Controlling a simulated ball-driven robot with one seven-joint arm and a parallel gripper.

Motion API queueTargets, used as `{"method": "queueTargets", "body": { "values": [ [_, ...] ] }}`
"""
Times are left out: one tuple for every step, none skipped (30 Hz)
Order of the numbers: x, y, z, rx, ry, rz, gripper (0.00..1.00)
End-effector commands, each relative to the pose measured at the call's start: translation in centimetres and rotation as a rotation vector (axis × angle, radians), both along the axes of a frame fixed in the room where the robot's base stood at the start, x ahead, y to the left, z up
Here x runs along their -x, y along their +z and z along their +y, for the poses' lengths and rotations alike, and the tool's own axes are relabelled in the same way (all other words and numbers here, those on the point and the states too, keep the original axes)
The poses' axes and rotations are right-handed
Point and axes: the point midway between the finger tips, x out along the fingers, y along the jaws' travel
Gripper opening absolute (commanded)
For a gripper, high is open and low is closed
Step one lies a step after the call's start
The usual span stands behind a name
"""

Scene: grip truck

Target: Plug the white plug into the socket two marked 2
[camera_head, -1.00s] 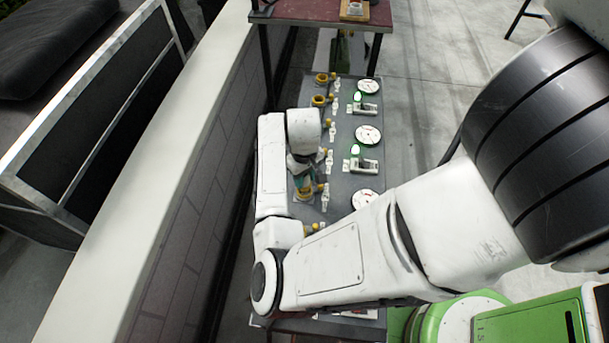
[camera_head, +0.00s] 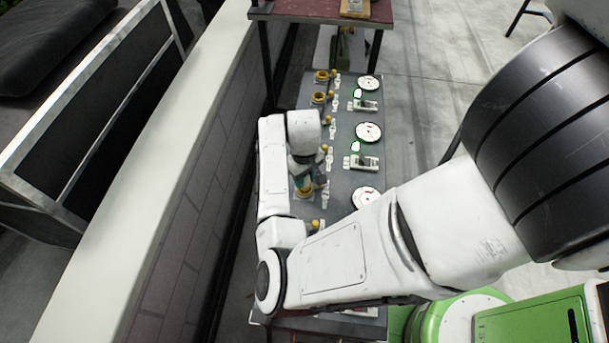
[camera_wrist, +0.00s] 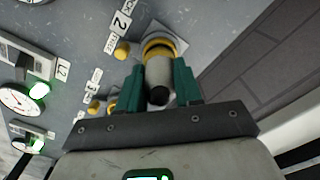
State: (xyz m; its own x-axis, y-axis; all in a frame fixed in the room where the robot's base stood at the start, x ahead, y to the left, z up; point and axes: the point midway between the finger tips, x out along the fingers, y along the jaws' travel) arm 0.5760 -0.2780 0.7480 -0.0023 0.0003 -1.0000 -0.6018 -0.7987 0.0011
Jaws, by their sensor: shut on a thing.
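My gripper (camera_wrist: 159,73) has green fingers, shut on the pale, whitish plug (camera_wrist: 159,72), which has a dark end facing the wrist camera.
The grey panel (camera_head: 347,97) carries other yellow sockets (camera_head: 318,98), small yellow knobs, white dials (camera_head: 368,132) and green-lit switches. A low wall (camera_head: 180,130) runs along its left side. A dark red table (camera_head: 310,10) stands beyond it. Open floor lies to the right.

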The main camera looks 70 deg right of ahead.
Motion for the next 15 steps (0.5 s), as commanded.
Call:
{"method": "queueTargets", "body": {
  "values": [
    [-0.01, -0.11, -0.01, 0.0, 0.0, 0.0, 0.01],
    [-0.01, -0.16, -0.01, 0.0, 0.0, 0.0, 0.01],
    [-0.01, -0.23, -0.01, 0.0, 0.0, 0.0, 0.01],
    [-0.01, -0.27, -0.01, 0.0, 0.0, 0.0, 0.01],
    [-0.01, -0.32, -0.01, 0.0, 0.0, 0.0, 0.01],
    [-0.01, -0.39, -0.01, 0.0, 0.0, 0.0, 0.01],
    [-0.01, -0.43, -0.01, 0.0, 0.0, 0.0, 0.01],
    [-0.01, -0.48, -0.01, 0.0, 0.0, 0.0, 0.01],
    [-0.01, -0.55, -0.01, 0.0, 0.0, 0.0, 0.01],
    [-0.01, -0.59, -0.01, 0.0, 0.0, 0.0, 0.01],
    [-0.01, -0.64, -0.01, 0.0, 0.0, 0.0, 0.01],
    [0.0, -0.71, -0.01, 0.0, 0.0, 0.0, 0.01],
    [0.0, -0.75, -0.01, 0.0, 0.0, 0.0, 0.01],
    [0.0, -0.8, -0.01, 0.0, 0.0, 0.0, 0.01],
    [0.0, -0.87, -0.01, 0.0, 0.0, 0.0, 0.01]
  ]
}}
